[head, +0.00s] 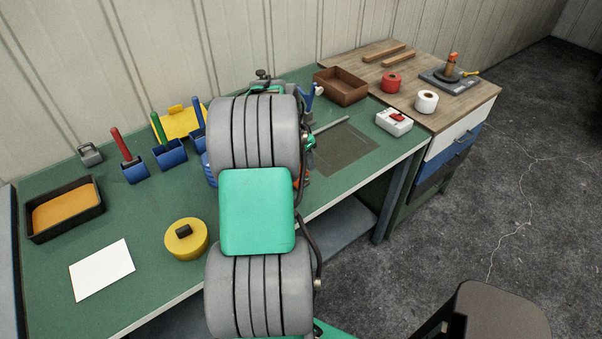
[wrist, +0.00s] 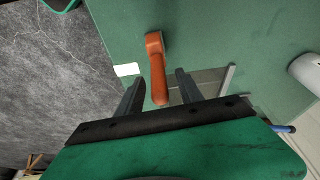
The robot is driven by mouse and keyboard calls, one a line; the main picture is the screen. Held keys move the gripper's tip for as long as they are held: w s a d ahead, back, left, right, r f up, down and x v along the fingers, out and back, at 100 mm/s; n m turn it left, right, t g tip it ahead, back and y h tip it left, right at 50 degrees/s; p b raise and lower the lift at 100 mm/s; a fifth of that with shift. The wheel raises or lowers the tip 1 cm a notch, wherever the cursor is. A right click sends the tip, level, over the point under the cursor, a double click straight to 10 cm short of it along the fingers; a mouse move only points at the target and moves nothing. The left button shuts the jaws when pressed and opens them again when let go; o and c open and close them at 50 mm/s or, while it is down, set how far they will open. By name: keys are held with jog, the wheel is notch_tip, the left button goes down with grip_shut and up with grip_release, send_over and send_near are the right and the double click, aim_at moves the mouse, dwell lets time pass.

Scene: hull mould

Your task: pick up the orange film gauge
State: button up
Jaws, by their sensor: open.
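The orange film gauge (wrist: 157,66) shows in the wrist view as an orange piece with a wider head and a narrower handle that points toward my gripper. It is on the green bench top. My gripper (wrist: 159,76) is open, with one dark finger on each side of the gauge's handle in the picture. I see no contact, and I cannot tell how far above it the fingers are. In the head view only a sliver of orange (head: 304,179) shows beside my arm, which hides my gripper and most of that spot.
The green bench (head: 150,210) holds a yellow round tin (head: 187,246), a white sheet (head: 102,270), a black tray (head: 62,238) and blue holders with handled tools. A brown box (head: 341,91) and a white box with a red top (head: 394,122) stand to the right.

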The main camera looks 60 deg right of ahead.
grip_shut()
dwell(0.3)
jog(key=shift+r, duration=0.2)
